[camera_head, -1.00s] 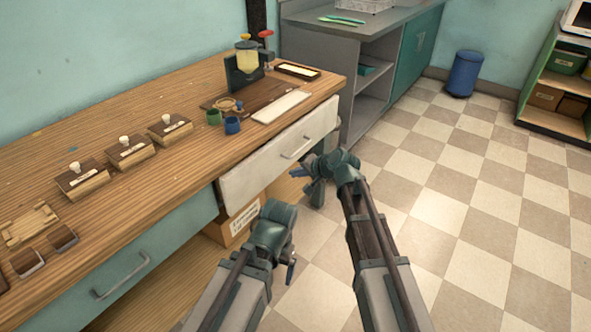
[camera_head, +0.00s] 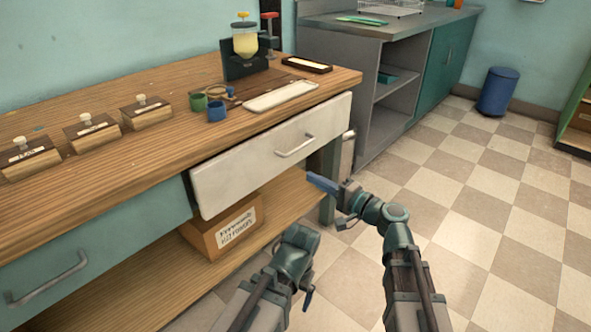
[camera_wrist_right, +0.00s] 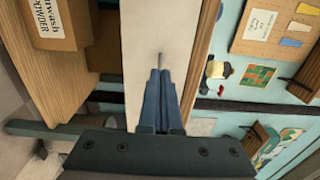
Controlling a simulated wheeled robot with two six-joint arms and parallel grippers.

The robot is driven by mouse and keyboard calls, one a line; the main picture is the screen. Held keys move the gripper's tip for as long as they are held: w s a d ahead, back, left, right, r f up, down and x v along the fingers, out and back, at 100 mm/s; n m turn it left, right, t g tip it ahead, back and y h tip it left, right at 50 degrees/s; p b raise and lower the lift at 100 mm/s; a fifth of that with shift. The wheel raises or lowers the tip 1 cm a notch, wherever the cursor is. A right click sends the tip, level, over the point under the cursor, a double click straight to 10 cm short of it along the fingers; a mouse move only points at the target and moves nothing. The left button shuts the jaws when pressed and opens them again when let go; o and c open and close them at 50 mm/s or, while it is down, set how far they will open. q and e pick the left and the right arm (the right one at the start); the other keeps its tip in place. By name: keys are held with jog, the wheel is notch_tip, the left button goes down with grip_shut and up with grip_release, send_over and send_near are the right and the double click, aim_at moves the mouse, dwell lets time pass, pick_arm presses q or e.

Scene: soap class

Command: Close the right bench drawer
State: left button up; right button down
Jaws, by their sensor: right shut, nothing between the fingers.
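The right bench drawer (camera_head: 240,170) has a white front with a grey bar handle (camera_head: 295,146). Its front stands out a little from the teal drawer front beside it, so it looks slightly open. My right gripper (camera_head: 322,183) is shut and empty, in front of the drawer and below and right of the handle. In the right wrist view, its closed blue fingers (camera_wrist_right: 158,95) point at the white drawer front (camera_wrist_right: 148,25), with the handle (camera_wrist_right: 161,60) showing just beyond the tips. I cannot tell whether they touch. My left gripper (camera_head: 308,298) hangs low; its fingers are mostly hidden.
The wooden bench (camera_head: 110,175) carries lidded boxes, blue (camera_head: 216,112) and green cups, a white tray (camera_head: 281,96) and a soap dispenser (camera_head: 245,42). A cardboard box (camera_head: 225,228) sits on the lower shelf.

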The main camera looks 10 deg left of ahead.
aim_at(272, 156)
jog(key=x, duration=1.3)
jog(key=shift+w+a, duration=0.15)
jog(key=shift+a, duration=0.05)
jog(key=x, duration=0.5)
jog(key=shift+d, duration=0.1)
pick_arm(q)
jog(key=shift+d, duration=0.1)
jog(key=shift+d, duration=0.55)
pick_arm(e)
jog(key=v, duration=1.4)
jog(key=shift+s+d, duration=0.2)
jog(key=shift+s, duration=0.05)
